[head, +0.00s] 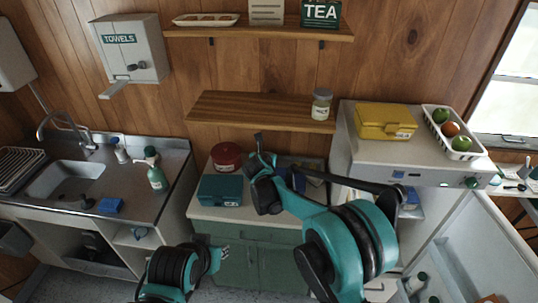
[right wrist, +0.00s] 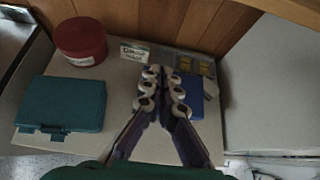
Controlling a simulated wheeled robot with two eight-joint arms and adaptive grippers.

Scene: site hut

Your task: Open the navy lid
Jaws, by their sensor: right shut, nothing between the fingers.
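A navy box (right wrist: 195,98) with a flat top lies on the counter in the right wrist view. My right gripper's fingers hide its left part, and its lid looks down. In the head view a small navy patch (head: 298,181) shows behind my right arm. My right gripper (right wrist: 162,73) is shut and empty, its fingertips over the box's left edge; whether they touch it I cannot tell. In the head view the right gripper (head: 258,142) is above the counter. My left gripper (head: 223,255) is low in front of the cabinet, too small to read.
A teal box (right wrist: 62,104) and a round red tin (right wrist: 80,40) stand left of the navy box. A small white-and-green card (right wrist: 134,52) and a grey tray with yellow items (right wrist: 190,62) are behind. A wooden shelf (head: 245,108) hangs above the counter.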

